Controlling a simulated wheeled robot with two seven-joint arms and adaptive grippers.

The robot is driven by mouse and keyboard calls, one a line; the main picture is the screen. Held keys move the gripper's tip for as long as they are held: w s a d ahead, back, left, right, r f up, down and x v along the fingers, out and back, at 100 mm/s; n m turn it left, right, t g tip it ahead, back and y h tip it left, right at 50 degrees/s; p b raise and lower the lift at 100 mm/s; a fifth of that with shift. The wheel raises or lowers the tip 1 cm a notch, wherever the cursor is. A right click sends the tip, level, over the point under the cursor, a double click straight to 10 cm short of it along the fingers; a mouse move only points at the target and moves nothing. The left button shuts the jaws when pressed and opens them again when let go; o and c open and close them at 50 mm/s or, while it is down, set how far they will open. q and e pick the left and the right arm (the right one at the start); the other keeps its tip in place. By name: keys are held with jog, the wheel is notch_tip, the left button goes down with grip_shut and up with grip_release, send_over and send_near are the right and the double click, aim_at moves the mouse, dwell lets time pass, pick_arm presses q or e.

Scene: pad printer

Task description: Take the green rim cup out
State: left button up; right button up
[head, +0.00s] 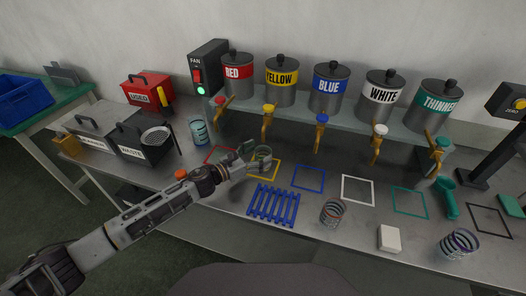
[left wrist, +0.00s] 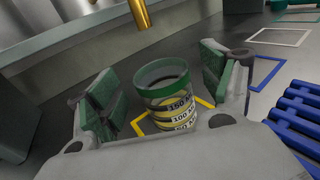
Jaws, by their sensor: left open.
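The green rim cup (left wrist: 165,98) stands upright on the yellow square outline, with a green band at its top and yellow markings lower down. In the head view the cup (head: 262,157) is below the yellow tap. My left gripper (head: 254,158) is at the cup. In the left wrist view its green-padded fingers (left wrist: 166,90) are apart, one on each side of the cup, with gaps visible. The cup's base is partly hidden by the gripper body. My right gripper is not in view.
A blue rack (head: 273,205) lies just right of my left arm. The yellow tap (head: 267,122) hangs close above the cup. Other cups stand at the front (head: 334,212), front right (head: 459,243) and left (head: 199,132). The blue square (head: 309,179) is empty.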

pick_arm(q)
jog(key=shift+x, duration=1.15)
jog(key=c, duration=1.3)
jog(key=shift+r+p, duration=0.7)
jog(key=shift+r, duration=0.15)
jog(key=shift+s+p, duration=0.4)
jog(key=shift+s, duration=5.1)
